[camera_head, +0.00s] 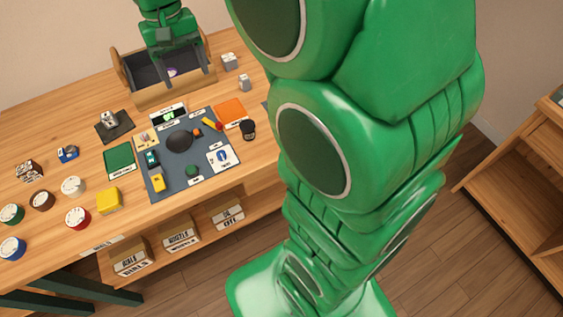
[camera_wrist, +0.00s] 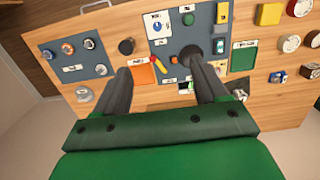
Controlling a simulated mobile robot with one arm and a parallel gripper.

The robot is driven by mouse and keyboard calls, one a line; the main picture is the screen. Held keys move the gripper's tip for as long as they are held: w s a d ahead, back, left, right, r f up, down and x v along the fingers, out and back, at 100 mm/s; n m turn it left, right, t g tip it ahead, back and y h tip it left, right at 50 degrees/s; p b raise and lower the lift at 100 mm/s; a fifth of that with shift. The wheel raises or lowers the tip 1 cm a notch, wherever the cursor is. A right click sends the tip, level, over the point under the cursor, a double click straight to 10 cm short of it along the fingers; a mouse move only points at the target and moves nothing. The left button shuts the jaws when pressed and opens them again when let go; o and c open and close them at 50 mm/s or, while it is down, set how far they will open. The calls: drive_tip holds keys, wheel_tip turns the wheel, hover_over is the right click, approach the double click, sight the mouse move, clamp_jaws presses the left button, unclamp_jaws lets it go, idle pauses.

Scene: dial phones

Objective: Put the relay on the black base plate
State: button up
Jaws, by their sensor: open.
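A flat black base plate (camera_head: 124,133) lies on the table left of the grey mat. A small grey-and-white block (camera_head: 109,119) stands on it, probably the relay, though its details are too small to be sure. My gripper (camera_head: 168,62) is over the wooden tote at the back of the table, well apart from the plate. In the wrist view my gripper (camera_wrist: 158,66) has its two dark fingers spread wide, with nothing held between them.
The wooden tote (camera_head: 178,95) has a dark inside with a small purple thing (camera_head: 173,72). The grey mat (camera_head: 208,168) carries several small parts. A green pad (camera_head: 120,161) lies beside the plate, an orange pad (camera_head: 230,111) farther right. Several round dials and a yellow block (camera_head: 109,201) stand front left.

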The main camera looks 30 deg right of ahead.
drive_tip(key=s+d+f, duration=0.2)
drive_tip(key=s+d, duration=0.1)
drive_tip(key=s, duration=1)
drive_tip(key=s+d+f, duration=0.2)
drive_tip(key=s+d, duration=0.2)
drive_tip(key=s, duration=1)
drive_tip(key=shift+d+f+g, duration=0.15)
drive_tip(key=shift+g, duration=0.25)
drive_tip(key=shift+s, duration=0.1)
